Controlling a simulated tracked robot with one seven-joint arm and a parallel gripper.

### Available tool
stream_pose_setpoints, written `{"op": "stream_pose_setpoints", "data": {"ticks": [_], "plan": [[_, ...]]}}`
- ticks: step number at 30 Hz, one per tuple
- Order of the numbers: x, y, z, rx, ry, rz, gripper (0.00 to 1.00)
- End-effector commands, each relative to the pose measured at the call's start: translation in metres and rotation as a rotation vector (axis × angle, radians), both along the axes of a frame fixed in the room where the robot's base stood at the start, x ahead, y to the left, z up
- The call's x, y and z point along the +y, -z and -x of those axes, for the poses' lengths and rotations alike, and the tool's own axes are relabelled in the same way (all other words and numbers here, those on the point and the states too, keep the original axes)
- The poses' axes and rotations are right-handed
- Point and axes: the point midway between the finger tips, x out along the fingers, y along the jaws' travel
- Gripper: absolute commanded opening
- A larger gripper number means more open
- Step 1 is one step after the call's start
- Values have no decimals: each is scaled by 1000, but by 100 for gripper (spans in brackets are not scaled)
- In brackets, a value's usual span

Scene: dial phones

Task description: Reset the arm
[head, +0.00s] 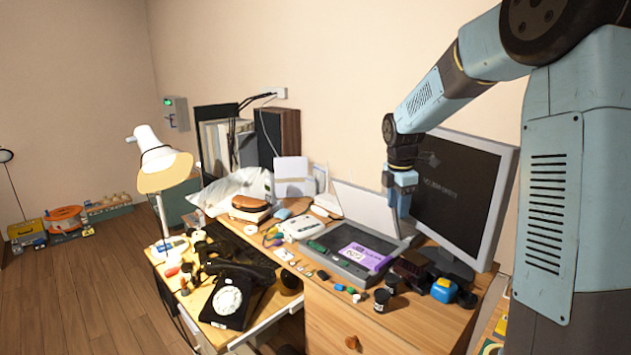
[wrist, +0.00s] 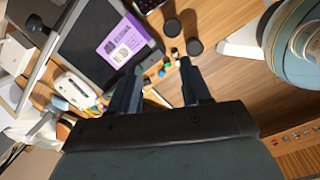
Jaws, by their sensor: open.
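My gripper (head: 401,200) hangs from my blue-grey arm over the right part of the wooden desk, in front of the monitor. In the wrist view my gripper (wrist: 162,85) shows two dark fingers spread apart with nothing between them. Below the fingers lie the desk top and a few small items. A black dial phone (head: 230,298) with a white dial sits on the lower left desk surface, well left of my gripper.
A monitor (head: 465,190) stands close behind and right of my gripper. An open scanner-like device (head: 350,265) with a purple package (head: 366,256) lies below. Dark jars (head: 381,300) and small caps stand near the desk's front edge. A white lamp (head: 160,165) stands left.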

Motion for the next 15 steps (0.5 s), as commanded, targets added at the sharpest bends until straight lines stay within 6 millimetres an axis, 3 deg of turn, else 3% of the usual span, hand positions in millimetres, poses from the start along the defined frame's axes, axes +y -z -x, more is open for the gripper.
{"op": "stream_pose_setpoints", "data": {"ticks": [6, 15], "plan": [[1, -36, 45, -68, 234, -13, 48], [0, -73, 107, -162, 561, -65, 48]]}}
